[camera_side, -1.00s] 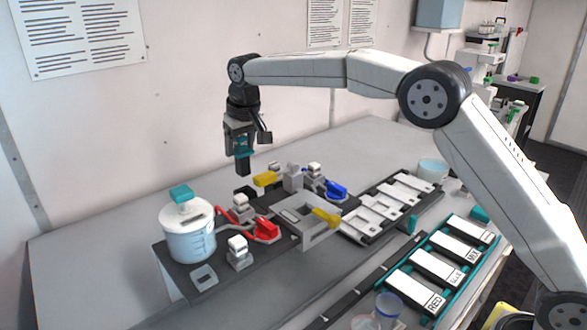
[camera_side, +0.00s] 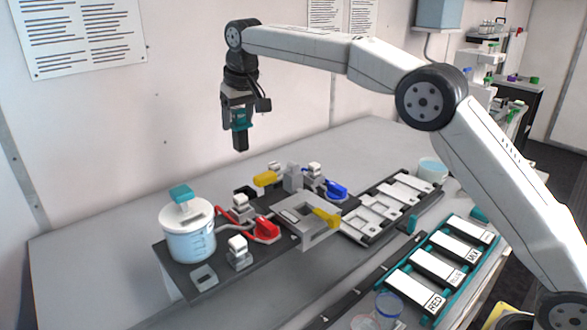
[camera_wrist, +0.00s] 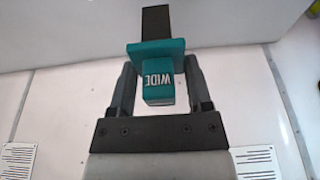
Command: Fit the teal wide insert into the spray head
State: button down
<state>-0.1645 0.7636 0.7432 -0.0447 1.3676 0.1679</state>
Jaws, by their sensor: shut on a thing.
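The teal wide insert (camera_side: 240,118) is held in my gripper (camera_side: 238,112), high above the back of the bench. In the wrist view, its teal block (camera_wrist: 158,80) reads WIDE and has a flange and a long dark end. The fingers of my gripper (camera_wrist: 160,85) stand on both sides of the block. In the side view the dark end points down, well clear of the fixture below. I cannot tell for sure which part is the spray head; a grey block with an opening (camera_side: 298,208) sits mid-fixture.
A white-blue jar with a teal-topped lid (camera_side: 188,235) stands at the left. Labelled white plates (camera_side: 437,267) lie in a teal rack at the right. The bench behind is clear.

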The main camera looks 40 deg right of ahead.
aim_at(246, 124)
jog(key=shift+r, duration=0.6)
jog(key=shift+s+d+r, duration=0.2)
jog(key=shift+s+d, duration=0.05)
jog(key=shift+s, duration=0.45)
jog(key=shift+s+d+r, duration=0.2)
jog(key=shift+s+d, duration=0.05)
jog(key=shift+s, duration=0.4)
jog(key=s+d+f, duration=0.1)
jog(key=s+d, duration=0.3)
jog(key=s, duration=0.9)
jog(key=shift+s+a+f, duration=0.1)
jog(key=shift+a+f, duration=0.05)
jog(key=shift+f, duration=1.15)
jog(key=shift+s+a+f, duration=0.1)
jog(key=shift+f, duration=1.15)
jog(key=shift+f, duration=0.1)
jog(key=shift+f, duration=2.05)
jog(key=shift+f, duration=0.25)
jog(key=shift+f, duration=0.65)
jog(key=shift+f, duration=0.2)
